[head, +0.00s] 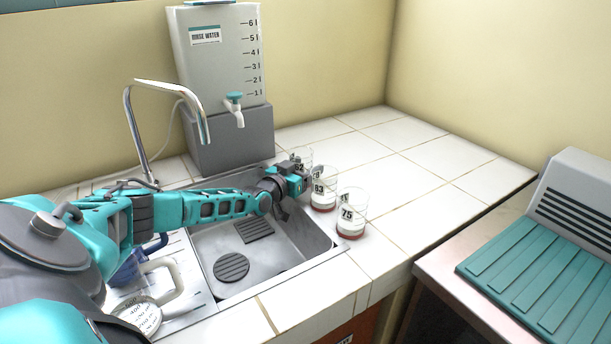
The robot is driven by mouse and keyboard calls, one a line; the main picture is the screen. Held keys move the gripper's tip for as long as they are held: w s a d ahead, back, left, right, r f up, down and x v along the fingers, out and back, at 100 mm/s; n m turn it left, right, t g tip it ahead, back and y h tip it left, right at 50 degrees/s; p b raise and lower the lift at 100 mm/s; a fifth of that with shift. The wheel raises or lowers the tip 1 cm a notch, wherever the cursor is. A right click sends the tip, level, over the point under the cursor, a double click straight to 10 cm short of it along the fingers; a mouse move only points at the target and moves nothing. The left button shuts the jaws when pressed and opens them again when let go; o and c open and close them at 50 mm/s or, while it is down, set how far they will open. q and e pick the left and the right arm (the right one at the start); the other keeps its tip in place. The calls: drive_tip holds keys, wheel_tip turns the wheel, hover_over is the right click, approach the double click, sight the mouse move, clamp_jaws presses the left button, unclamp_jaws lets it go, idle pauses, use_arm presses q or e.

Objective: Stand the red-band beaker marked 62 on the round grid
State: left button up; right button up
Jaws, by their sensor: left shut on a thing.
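The beaker marked 62 (301,157) is a clear cup at the back of the row right of the sink; its lower part and band are hidden behind my gripper. My left gripper (298,181) reaches across the sink and is shut on this beaker, as far as the view shows. Whether the beaker touches the counter is hidden. The round grid (231,267) is a dark slotted disc on the sink floor, near the front left, with nothing on it. My right gripper is out of view.
Beakers marked 83 (323,190) and 75 (351,214), both red-banded, stand close by on the tiled counter (415,180). A square grid (254,230) lies behind the round one in the sink (290,255). A faucet (133,120) and rinse-water tank (215,60) stand behind.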

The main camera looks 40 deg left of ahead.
use_arm(q)
drive_tip(key=shift+f, duration=0.15)
drive_tip(key=o, duration=1.1)
drive_tip(key=shift+s+r+p, duration=0.15)
drive_tip(key=shift+r+p, duration=0.05)
drive_tip(key=shift+p, duration=0.1)
drive_tip(key=shift+s, duration=0.3)
drive_tip(key=s+d+p, duration=0.1)
drive_tip(key=s+p, duration=0.4)
drive_tip(key=s, duration=0.6)
drive_tip(key=shift+d+r, duration=0.15)
drive_tip(key=shift+r, duration=0.1)
